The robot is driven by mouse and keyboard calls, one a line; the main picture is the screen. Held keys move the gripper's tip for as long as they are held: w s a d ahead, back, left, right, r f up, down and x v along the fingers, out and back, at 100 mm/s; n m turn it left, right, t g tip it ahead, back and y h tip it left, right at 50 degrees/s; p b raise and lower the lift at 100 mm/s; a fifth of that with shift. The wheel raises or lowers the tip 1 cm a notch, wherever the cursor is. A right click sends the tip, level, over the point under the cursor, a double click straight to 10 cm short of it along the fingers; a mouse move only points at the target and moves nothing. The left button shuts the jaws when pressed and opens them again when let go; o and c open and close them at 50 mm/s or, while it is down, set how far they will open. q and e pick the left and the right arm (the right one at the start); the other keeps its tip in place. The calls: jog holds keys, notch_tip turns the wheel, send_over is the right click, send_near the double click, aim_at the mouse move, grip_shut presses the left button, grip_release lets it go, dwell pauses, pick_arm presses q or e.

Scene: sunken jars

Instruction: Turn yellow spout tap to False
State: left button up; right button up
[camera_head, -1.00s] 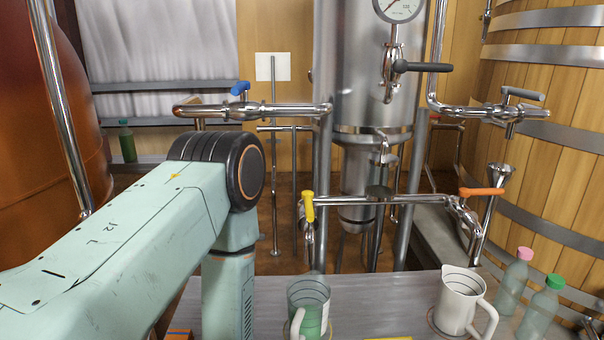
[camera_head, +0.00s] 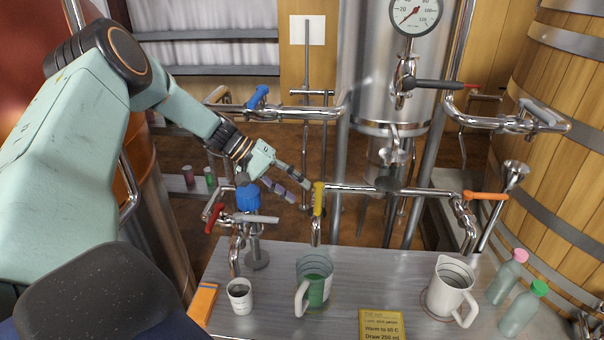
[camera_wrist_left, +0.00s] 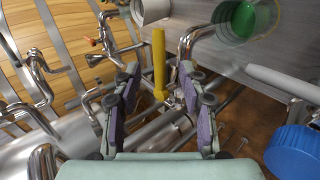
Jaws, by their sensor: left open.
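The yellow spout tap has an upright yellow handle (camera_head: 318,199) at the left end of a horizontal steel pipe. Its steel spout (camera_head: 316,233) points down, above and behind the clear jug (camera_head: 312,268) with green liquid. My left gripper (camera_head: 301,190) is open and empty, just left of the handle, its fingers pointing at it. In the left wrist view the yellow handle (camera_wrist_left: 159,62) lies ahead, centred between the open fingers (camera_wrist_left: 158,82); I see no contact. My right gripper is not in view.
An orange-handled valve (camera_head: 486,195) sits at the pipe's right end. A blue-handled tap (camera_head: 258,97) is above left. A blue knob (camera_head: 248,198) and red-handled tap (camera_head: 213,218) stand below my left wrist. A white pitcher (camera_head: 450,292), a cup (camera_head: 240,296) and a yellow sign (camera_head: 382,325) occupy the bench.

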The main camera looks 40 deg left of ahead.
aim_at(315, 201)
pick_arm(q)
jog(key=b+x, duration=0.4)
jog(key=x, duration=0.1)
jog(key=shift+w+d, duration=0.1)
jog(key=shift+w+d+f+b, duration=0.3)
jog(key=shift+w+f+b, duration=0.1)
jog(key=shift+b, duration=0.35)
jog(key=shift+w+a+f+b, duration=0.15)
jog(key=shift+a+f+b, duration=0.3)
jog(key=shift+f+b, duration=0.25)
jog(key=shift+w+d+r, duration=0.1)
jog(key=shift+d+r, duration=0.1)
jog(key=shift+d, duration=0.4)
jog(key=shift+a+f, duration=0.1)
jog(key=shift+a, duration=0.3)
jog(key=c, duration=0.5)
jog(key=shift+d, duration=0.4)
grip_shut()
jog(key=shift+a, duration=0.1)
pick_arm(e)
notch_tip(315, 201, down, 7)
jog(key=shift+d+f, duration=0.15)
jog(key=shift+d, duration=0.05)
